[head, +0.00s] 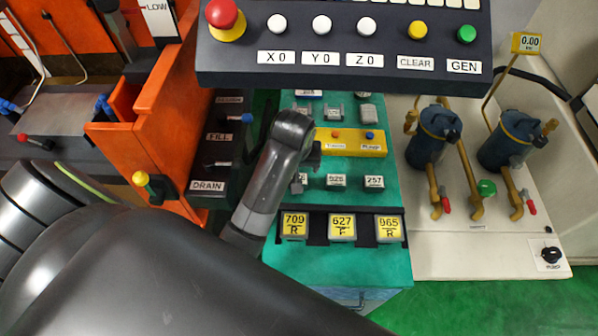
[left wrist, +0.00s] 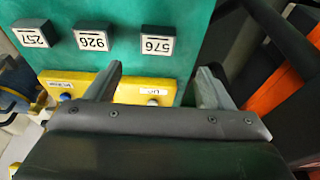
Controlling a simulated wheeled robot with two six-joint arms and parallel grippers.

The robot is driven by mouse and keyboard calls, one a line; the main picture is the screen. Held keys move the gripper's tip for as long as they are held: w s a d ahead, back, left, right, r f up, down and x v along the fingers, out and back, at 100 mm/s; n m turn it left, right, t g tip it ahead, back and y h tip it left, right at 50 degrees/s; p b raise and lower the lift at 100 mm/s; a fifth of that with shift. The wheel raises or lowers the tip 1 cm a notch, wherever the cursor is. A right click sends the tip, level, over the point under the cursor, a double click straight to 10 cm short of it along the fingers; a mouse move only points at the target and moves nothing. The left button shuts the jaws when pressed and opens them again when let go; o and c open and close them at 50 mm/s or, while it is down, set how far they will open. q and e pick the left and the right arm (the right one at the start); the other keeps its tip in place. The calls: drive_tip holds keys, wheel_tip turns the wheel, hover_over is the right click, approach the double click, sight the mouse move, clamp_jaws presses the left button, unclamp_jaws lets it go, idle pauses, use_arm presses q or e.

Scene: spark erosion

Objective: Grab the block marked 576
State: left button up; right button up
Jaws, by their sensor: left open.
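The block marked 576 (left wrist: 157,42) stands on the green bench top (left wrist: 118,22), at the right end of a row with blocks 926 (left wrist: 94,36) and 257 (left wrist: 36,34) in the left wrist view. In the head view block 576 (head: 301,179) is partly hidden by my left arm, at the left end of the row. My left gripper (left wrist: 160,70) is open and empty. Its fingers reach over the yellow strip (left wrist: 130,88), apart from the block. In the head view this gripper (head: 312,153) is mostly hidden behind its wrist. My right gripper is not in view.
Blocks 709 (head: 293,225), 627 (head: 342,227) and 965 (head: 389,228) sit in a black rack in front. A control panel (head: 342,45) overhangs the back. An orange cabinet (head: 165,110) stands left; blue pumps (head: 433,136) stand right.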

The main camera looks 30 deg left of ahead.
use_arm(q)
drive_tip(key=x, duration=0.4)
drive_tip(key=shift+s+d+f+p, duration=0.1)
drive_tip(key=shift+d+f+p, duration=0.1)
drive_tip(key=shift+p, duration=0.2)
drive_tip(key=shift+a+f, duration=0.2)
drive_tip(key=shift+f, duration=0.05)
drive_tip(key=shift+w+f, duration=0.1)
drive_tip(key=shift+w, duration=0.1)
drive_tip(key=shift+f+p, duration=0.25)
drive_tip(key=shift+p, duration=0.05)
drive_tip(key=shift+w+f, duration=0.15)
drive_tip(key=shift+f, duration=0.15)
drive_tip(key=p+x, duration=0.1)
drive_tip(key=x, duration=0.2)
drive_tip(key=shift+w+r, duration=0.1)
drive_tip(key=shift+w+f, duration=0.15)
drive_tip(key=shift+f, duration=0.3)
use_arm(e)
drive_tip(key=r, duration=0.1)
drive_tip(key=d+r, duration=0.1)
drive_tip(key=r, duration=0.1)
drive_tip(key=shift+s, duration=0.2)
use_arm(q)
drive_tip(key=shift+c, duration=0.2)
